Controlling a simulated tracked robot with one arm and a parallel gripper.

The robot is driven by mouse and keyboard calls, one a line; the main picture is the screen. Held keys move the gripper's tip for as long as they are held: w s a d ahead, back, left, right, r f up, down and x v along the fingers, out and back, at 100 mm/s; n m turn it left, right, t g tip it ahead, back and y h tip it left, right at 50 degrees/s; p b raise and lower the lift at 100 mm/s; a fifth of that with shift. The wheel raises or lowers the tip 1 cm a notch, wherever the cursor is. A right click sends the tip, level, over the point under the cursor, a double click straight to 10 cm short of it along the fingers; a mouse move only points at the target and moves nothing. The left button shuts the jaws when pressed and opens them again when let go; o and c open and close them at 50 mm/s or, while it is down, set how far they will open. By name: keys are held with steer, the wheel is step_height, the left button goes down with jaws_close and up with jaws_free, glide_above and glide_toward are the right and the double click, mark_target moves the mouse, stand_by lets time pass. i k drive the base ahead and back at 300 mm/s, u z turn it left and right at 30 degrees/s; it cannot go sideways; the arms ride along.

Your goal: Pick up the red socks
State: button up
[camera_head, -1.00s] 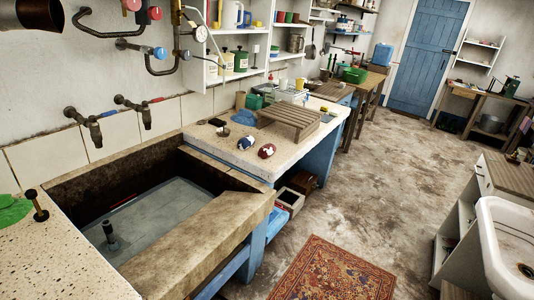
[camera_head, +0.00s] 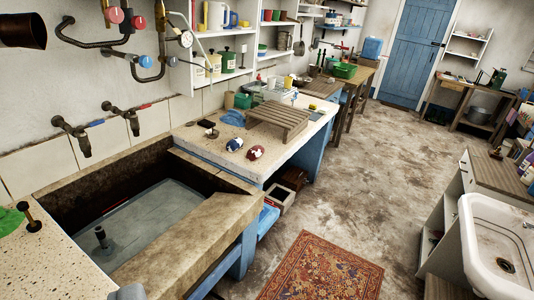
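The red socks (camera_head: 255,152) look like a small red and white bundle. They lie on the speckled counter (camera_head: 205,150) just beyond the stone trough, near the counter's front edge. A similar blue and white bundle (camera_head: 234,144) lies just to their left, with a small gap between.
The stone trough (camera_head: 180,252) with water in it fills the lower left. A wooden slatted rack (camera_head: 279,120) stands behind the socks. A patterned rug (camera_head: 322,268) lies on the open floor, and a white sink (camera_head: 500,235) stands at the right.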

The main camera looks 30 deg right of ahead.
mark_target(255, 152)
steer(key=z, duration=1.05)
steer(key=i, duration=3.1)
steer(key=u, duration=2)
